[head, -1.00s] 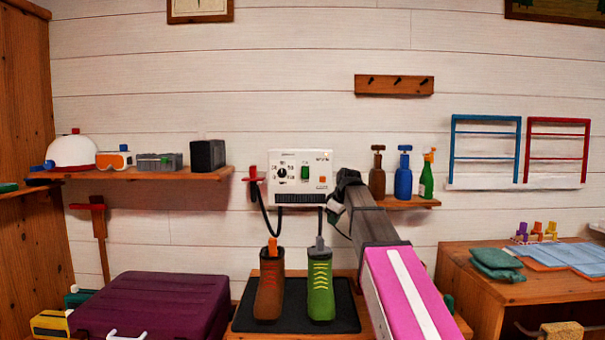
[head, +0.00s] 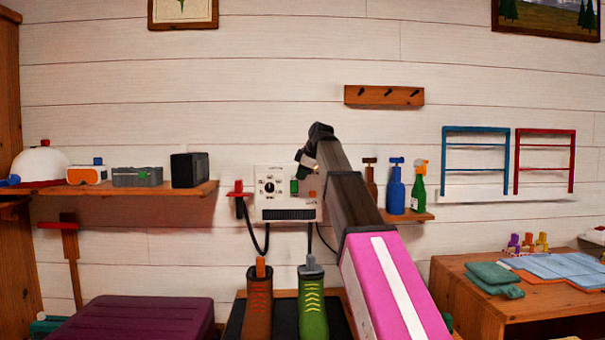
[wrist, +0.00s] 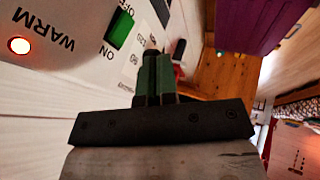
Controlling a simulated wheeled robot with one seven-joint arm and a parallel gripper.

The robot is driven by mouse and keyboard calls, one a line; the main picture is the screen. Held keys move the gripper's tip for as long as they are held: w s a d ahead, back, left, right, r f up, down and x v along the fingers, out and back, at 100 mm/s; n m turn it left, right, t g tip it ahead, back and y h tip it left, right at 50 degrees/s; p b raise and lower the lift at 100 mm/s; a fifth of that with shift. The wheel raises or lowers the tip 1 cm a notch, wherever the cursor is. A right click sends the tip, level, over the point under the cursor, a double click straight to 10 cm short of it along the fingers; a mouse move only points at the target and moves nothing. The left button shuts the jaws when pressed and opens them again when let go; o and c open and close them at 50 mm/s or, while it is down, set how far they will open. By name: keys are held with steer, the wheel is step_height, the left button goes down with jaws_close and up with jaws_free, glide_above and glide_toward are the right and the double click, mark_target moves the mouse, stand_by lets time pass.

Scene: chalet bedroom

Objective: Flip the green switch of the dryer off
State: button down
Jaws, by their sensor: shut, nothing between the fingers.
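The dryer (head: 289,214) is a white box on the wall with a black dial, a dark vent and hoses below. Its green switch (head: 294,187) shows at the panel's upper right, partly close behind my gripper (head: 302,175). In the wrist view the green switch (wrist: 121,30) sits between the printed words OFF and ON; I cannot tell which way it is tipped. A lit red WARM lamp (wrist: 19,45) is at the left. My gripper's fingers (wrist: 157,62) are shut and empty, beside the switch; I cannot tell whether they touch the panel.
A brown boot (head: 259,305) and a green boot (head: 313,305) stand below the dryer. A shelf (head: 130,201) with a cap and boxes is at left. Bottles, including a blue bottle (head: 396,190), stand just right of my arm. A purple case (head: 145,318) lies lower left.

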mark_target(293, 190)
steer(key=w+f, duration=0.1)
steer(key=f, duration=0.1)
steer(key=w+a+f, duration=0.1)
steer(key=w, duration=0.1)
steer(key=w+a+f, duration=0.1)
steer(key=w+f, duration=0.1)
steer(key=shift+w+a+f, duration=0.15)
steer(key=shift+w+f, duration=0.1)
steer(key=shift+f, duration=0.1)
steer(key=shift+w+f, duration=0.1)
steer(key=shift+w, duration=0.55)
steer(key=shift+f, duration=0.1)
steer(key=shift+w+f+t, duration=0.2)
steer(key=shift+w+t, duration=0.1)
steer(key=shift+t, duration=0.8)
steer(key=shift+w, duration=0.1)
steer(key=shift+w+r, duration=0.1)
